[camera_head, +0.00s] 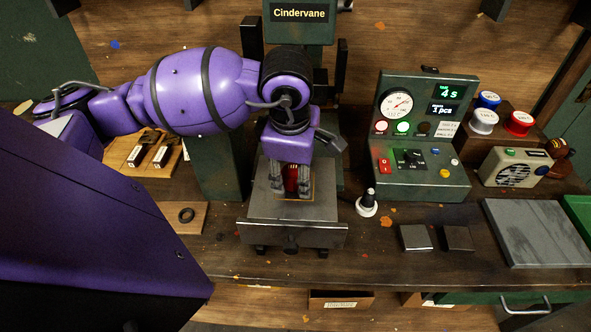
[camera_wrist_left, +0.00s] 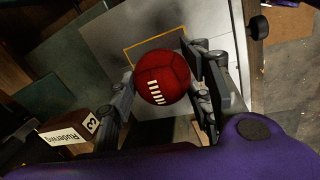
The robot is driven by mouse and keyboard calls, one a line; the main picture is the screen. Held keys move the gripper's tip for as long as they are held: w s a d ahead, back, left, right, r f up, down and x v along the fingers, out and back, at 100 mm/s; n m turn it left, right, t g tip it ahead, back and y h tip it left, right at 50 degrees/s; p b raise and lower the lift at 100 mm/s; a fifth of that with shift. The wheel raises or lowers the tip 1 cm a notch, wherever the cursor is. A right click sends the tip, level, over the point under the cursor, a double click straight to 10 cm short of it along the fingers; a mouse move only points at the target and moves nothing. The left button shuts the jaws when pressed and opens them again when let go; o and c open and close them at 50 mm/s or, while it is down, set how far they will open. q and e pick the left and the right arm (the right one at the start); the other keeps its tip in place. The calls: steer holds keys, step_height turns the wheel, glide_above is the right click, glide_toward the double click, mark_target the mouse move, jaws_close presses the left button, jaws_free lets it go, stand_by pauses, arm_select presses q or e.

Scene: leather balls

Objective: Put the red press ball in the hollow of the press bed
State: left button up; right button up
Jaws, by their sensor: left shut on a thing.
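My left gripper (camera_head: 291,190) comes down over the press bed (camera_head: 262,212), a grey metal slab under the green Cindervane press. Its fingers are shut on the red press ball (camera_head: 291,178), which is mostly hidden between them. In the left wrist view the ball (camera_wrist_left: 162,77) is dark red with white stitching, held between the two fingers. A thin orange outline shows on the bed (camera_wrist_left: 205,22) beyond the ball. The hollow is not clearly visible. I cannot tell whether the ball touches the bed. My right gripper is not in view.
A green control box (camera_head: 420,160) with a gauge and display stands right of the press. A black-knobbed white piece (camera_head: 367,203) sits close to the bed's right side. The counter in front of the bed is clear.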

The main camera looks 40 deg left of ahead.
mark_target(292, 178)
arm_select(q)
steer(key=o, duration=0.9)
steer(key=shift+f, duration=0.25)
steer(key=o, duration=0.5)
steer(key=shift+w+a, duration=0.1)
steer(key=shift+c, duration=0.2)
steer(key=shift+r, duration=0.1)
step_height(292, 178, up, 12)
steer(key=s, duration=0.2)
steer(key=shift+d, duration=0.45)
steer(key=shift+s, duration=0.1)
